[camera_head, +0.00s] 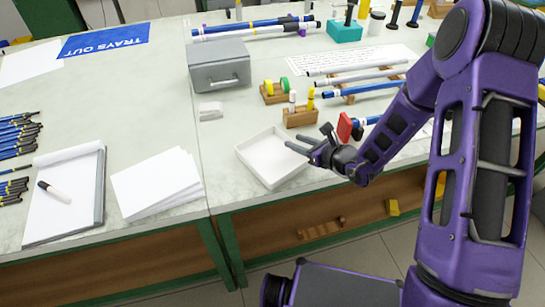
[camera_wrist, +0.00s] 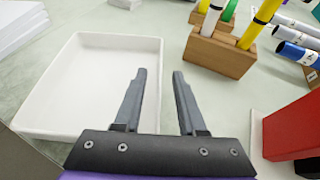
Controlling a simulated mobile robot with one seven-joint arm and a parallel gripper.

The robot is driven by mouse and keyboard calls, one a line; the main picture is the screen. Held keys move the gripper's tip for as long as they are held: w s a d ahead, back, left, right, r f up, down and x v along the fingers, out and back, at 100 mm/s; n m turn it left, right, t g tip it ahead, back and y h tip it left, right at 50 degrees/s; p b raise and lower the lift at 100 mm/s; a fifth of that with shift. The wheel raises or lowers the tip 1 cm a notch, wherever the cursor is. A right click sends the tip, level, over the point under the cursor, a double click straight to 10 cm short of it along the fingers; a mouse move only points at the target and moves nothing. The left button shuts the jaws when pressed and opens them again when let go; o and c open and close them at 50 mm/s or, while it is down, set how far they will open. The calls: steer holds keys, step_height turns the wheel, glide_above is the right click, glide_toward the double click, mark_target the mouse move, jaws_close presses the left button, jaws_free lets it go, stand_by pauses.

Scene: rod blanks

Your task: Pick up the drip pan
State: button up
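The drip pan (camera_head: 265,160) is a shallow white rectangular tray lying near the front edge of the worktable in the head view. It also fills the left half of the wrist view (camera_wrist: 90,88) and looks empty. My gripper (camera_head: 297,139) is at the pan's right side, with its fingers pointing left over it. In the wrist view my gripper (camera_wrist: 159,74) is open with nothing held, and the pan's right rim lines up between the fingertips. I cannot tell how far the fingers are above the rim.
A wooden block (camera_head: 300,117) with upright yellow and white pieces stands behind the pan. A red object (camera_head: 344,127) is close to my wrist. A grey box (camera_head: 219,65) stands farther back. White sheets (camera_head: 157,183) lie left of the pan, with bare tabletop between.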

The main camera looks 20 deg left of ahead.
steer(key=shift+x, duration=1.35)
jaws_close()
stand_by(0.3)
